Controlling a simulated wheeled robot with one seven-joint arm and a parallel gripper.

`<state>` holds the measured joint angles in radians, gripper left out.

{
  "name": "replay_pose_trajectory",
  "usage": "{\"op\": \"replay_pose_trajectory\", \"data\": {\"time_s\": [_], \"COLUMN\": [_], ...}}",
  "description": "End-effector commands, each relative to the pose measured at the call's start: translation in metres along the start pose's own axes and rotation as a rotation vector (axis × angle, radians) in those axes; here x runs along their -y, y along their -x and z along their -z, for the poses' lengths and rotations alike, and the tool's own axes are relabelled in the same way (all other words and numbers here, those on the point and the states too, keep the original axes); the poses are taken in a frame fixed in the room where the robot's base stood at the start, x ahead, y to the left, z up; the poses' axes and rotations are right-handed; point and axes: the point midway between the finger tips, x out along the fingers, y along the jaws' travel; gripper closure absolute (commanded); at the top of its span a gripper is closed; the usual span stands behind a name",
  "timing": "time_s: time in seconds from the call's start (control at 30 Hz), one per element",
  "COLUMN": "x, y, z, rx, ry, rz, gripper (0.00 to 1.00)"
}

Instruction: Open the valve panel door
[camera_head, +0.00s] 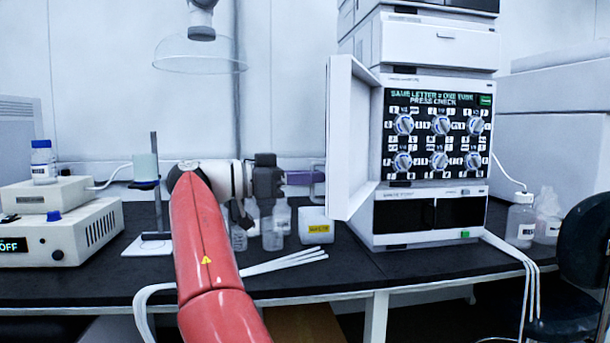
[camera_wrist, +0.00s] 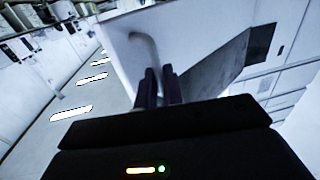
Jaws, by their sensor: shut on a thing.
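The white valve panel door (camera_head: 350,140) stands swung open on the left side of the stack, hinged near the valve panel (camera_head: 438,135). The panel's several round knobs and green-lettered display are uncovered. My gripper (camera_head: 312,178), with purple fingers, is at the door's outer face, shut on the door handle. In the wrist view the fingers (camera_wrist: 160,85) close on the lower end of the curved handle (camera_wrist: 150,45) on the white door (camera_wrist: 195,40). The exact contact is partly hidden by the fingers.
Bottles (camera_head: 275,220) and a yellow-labelled white container (camera_head: 316,226) stand on the dark bench below my gripper. White tubes (camera_head: 285,261) lie in front of them. A stand (camera_head: 156,190) and white instruments (camera_head: 65,230) are at left. A dark chair (camera_head: 585,260) is at right.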

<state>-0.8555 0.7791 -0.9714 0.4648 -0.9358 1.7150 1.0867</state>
Motion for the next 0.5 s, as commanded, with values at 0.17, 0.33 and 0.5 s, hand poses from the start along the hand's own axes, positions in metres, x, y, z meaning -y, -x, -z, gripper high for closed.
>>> {"op": "replay_pose_trajectory", "data": {"time_s": [0.17, 0.33, 0.5], "x": [0.0038, 0.0028, 0.0014], "y": [-0.0055, -0.0047, -0.0032], "z": [-0.0043, -0.0035, -0.0024], "rx": [0.004, 0.004, 0.003], "ry": [0.011, 0.008, 0.005], "rz": [-0.001, -0.002, -0.003], "gripper": [1.0, 0.7, 0.7]}}
